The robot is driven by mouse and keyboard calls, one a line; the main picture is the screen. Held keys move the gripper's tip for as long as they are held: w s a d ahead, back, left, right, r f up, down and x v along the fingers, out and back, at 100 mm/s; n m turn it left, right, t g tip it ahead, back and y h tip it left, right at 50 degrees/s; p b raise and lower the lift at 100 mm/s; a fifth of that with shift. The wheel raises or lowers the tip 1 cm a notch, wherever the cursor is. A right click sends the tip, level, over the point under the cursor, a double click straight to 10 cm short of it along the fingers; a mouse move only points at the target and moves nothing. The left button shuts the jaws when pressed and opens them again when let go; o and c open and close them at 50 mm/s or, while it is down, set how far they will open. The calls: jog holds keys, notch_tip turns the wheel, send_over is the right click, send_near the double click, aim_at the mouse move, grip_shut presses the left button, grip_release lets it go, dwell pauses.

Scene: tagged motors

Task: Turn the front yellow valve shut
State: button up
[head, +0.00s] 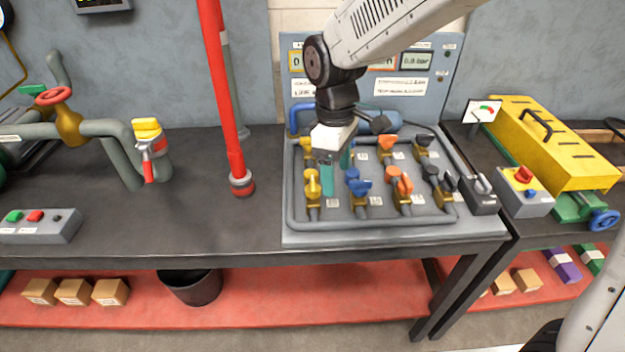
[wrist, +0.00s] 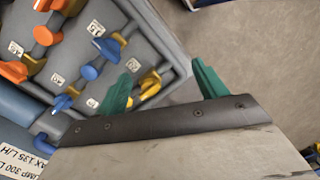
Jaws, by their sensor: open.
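The front yellow valve (head: 313,188) is at the left end of the front row on the grey valve board (head: 380,238). Its handle appears to run roughly front to back in the head view. In the wrist view the yellow valve (wrist: 151,82) shows between my green fingers, nearer the left one, which hides part of it. My gripper (head: 337,172) points down over the left side of the board, just right of the valve. In the wrist view my gripper (wrist: 161,75) is open and empty. I cannot tell whether a finger touches the valve.
A front blue valve (head: 357,184) stands close on the right, then an orange valve (head: 400,186) and a dark valve (head: 440,188). A back yellow valve (head: 306,141) is behind. A red vertical pipe (head: 225,100) rises left of the board. The bench (head: 200,225) between is clear.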

aim_at(313, 183)
jog(key=w+a+n, duration=0.2)
jog(key=w+a+n+t, duration=0.1)
jog(key=w+a+n, duration=0.1)
jog(key=w, duration=0.1)
jog(key=shift+w+a+f+y, duration=0.2)
jog(key=shift+a+y, duration=0.05)
jog(key=shift+y, duration=0.05)
jog(key=shift+n, duration=0.5)
jog(key=shift+w+f, duration=0.1)
jog(key=shift+f, duration=0.05)
notch_tip(313, 183, down, 8)
jog(key=shift+r, duration=0.25)
jog(key=c, duration=1)
